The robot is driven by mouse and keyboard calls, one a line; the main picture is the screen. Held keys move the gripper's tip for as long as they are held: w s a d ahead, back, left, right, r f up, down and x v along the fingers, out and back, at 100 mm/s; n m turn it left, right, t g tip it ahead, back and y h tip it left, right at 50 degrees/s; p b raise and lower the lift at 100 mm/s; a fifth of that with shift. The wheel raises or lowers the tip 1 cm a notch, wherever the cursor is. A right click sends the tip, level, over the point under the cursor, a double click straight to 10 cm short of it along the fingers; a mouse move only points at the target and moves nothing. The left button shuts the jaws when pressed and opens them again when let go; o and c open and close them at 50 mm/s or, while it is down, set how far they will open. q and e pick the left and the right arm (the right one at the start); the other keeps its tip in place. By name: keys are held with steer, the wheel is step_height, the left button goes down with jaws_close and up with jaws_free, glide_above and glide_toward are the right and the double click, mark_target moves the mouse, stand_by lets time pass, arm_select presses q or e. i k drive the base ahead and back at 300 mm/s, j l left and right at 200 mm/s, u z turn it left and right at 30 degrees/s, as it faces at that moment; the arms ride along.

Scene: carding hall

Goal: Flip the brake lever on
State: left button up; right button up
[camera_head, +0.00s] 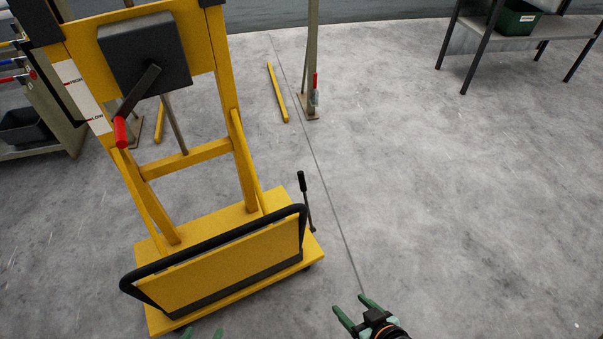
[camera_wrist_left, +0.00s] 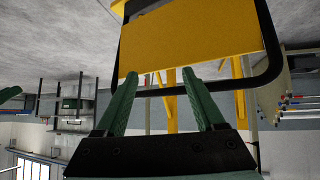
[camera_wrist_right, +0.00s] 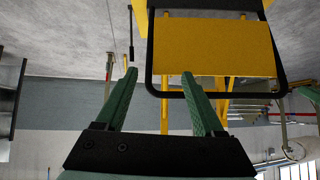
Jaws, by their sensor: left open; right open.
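The brake lever (camera_head: 305,197) is a thin dark rod with a black grip, standing up at the right side of the yellow lift cart's base (camera_head: 310,250). It also shows in the right wrist view (camera_wrist_right: 131,40), left of the yellow panel. My right gripper (camera_head: 352,307) is open and empty, low in the head view, below and right of the lever and apart from it. My left gripper (camera_head: 203,334) barely shows at the bottom edge. In the left wrist view its fingers (camera_wrist_left: 158,90) are spread and empty, with the cart's yellow panel beyond them.
The cart has a black push handle (camera_head: 215,243) and a crank with a red grip (camera_head: 121,132). A post with a red handle (camera_head: 315,85) stands behind. A shelf with a green box (camera_head: 516,18) is at the back right. The floor right of the cart is clear.

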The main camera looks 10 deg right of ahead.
mark_target(300, 175)
steer(key=l+u, duration=0.15)
steer(key=u, duration=0.3)
steer(key=i+l+u, duration=0.1)
steer(key=u, duration=0.4)
steer(key=l+u, duration=0.25)
steer(key=l, duration=0.25)
steer(key=l+u, duration=0.25)
steer(key=l, duration=0.2)
steer(key=l+u, duration=0.15)
steer(key=l, duration=0.3)
steer(key=k+l+u, duration=0.1)
steer(key=l, duration=0.35)
steer(key=k+l, duration=0.1)
steer(key=l, duration=0.35)
steer(key=k+l, duration=0.1)
steer(key=l, duration=0.35)
steer(key=k+l, duration=0.1)
steer(key=l, duration=0.3)
steer(key=k+l+u, duration=0.1)
steer(key=l, duration=0.35)
